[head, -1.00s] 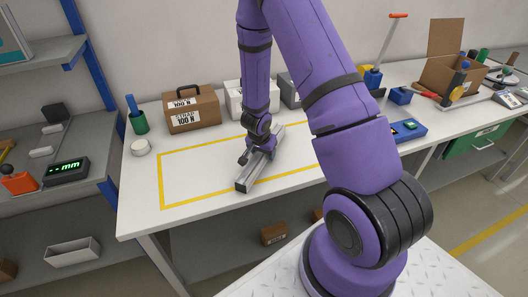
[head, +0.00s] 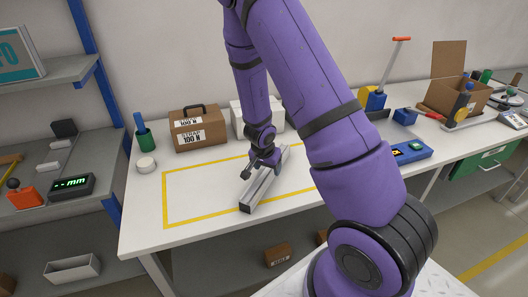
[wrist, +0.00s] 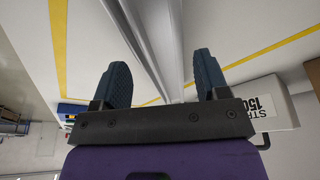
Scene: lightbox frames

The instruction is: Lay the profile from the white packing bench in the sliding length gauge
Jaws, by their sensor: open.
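The profile (head: 258,195) is a long grey metal bar lying on the white packing bench (head: 200,190), partly inside a yellow outline. My gripper (head: 262,168) is over the profile, nearer its far end, with its fingers apart. In the wrist view the profile (wrist: 150,40) runs up between the two dark blue fingertips of my gripper (wrist: 161,80), touching neither as far as I can tell. A black unit with a green "mm" display (head: 72,185) and an orange block (head: 24,196) stand on the left shelf; they may belong to the length gauge, mostly out of view.
A blue device (head: 410,152) and an open carton (head: 455,95) are to the right. The outlined area left of the profile is clear.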

